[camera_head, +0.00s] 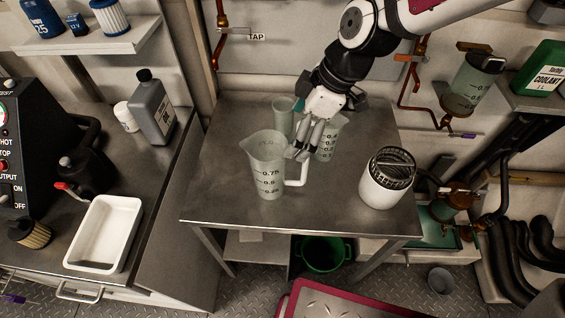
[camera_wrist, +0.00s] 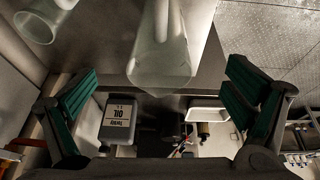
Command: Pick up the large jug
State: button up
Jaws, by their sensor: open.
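My gripper (camera_head: 297,153) is at the jug's right side, near the rim and just above the handle. In the wrist view the jug (camera_wrist: 160,62) shows between the spread green-padded fingers (camera_wrist: 160,95), with room on both sides. My gripper is open and holds nothing. I cannot tell whether a finger touches the jug.
A smaller marked jug (camera_head: 328,142) stands close behind my gripper, and a greenish cup (camera_head: 284,117) stands behind the large jug. A white canister with a dark grille top (camera_head: 385,188) is at the table's right. The table's front left is clear.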

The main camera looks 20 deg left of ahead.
aim_at(276, 169)
jog(key=x, duration=1.2)
jog(key=shift+d+f, duration=0.15)
jog(key=c, duration=1.3)
